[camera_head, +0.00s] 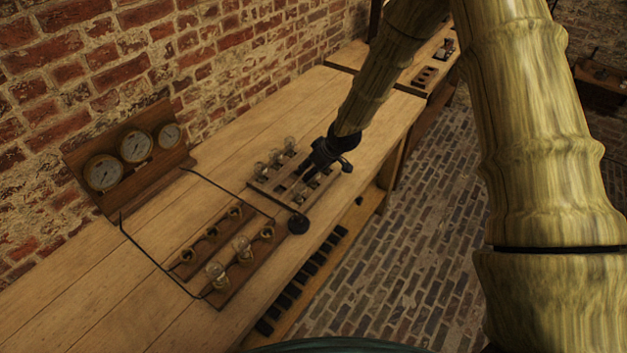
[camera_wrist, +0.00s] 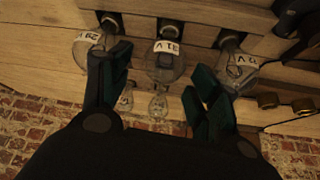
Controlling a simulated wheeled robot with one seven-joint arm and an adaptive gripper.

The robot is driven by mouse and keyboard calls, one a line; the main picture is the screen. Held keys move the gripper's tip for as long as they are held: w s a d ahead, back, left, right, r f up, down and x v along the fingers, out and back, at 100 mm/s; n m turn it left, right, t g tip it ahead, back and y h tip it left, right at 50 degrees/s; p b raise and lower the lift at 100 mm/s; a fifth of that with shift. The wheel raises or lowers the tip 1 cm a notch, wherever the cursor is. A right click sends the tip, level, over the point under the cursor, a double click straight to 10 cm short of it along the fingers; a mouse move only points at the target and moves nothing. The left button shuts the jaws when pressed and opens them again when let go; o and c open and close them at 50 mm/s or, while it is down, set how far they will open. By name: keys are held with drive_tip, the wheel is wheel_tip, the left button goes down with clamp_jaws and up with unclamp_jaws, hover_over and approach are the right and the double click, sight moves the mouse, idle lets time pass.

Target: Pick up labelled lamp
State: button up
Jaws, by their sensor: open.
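Three glass lamps with white paper labels stand in a row in the wrist view. The middle lamp (camera_wrist: 165,66) reads about 31 V, and the right lamp (camera_wrist: 238,72) has a partly legible label ending in V. My gripper (camera_wrist: 160,62) is open, its dark fingers on either side of the middle lamp; contact cannot be told. In the head view my gripper (camera_head: 325,158) is over a slotted wooden rack (camera_head: 262,186) and hides part of it.
Two more bulbs (camera_wrist: 158,105) show beyond. A wooden board (camera_head: 200,268) with sockets and lamps stands nearer on the bench, wired to a three-dial gauge panel (camera_head: 137,147). The bench (camera_head: 90,300) is bare at front left.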

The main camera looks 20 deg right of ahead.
drive_tip(key=c, duration=0.9)
drive_tip(key=shift+c, duration=0.3)
drive_tip(key=shift+r, duration=0.1)
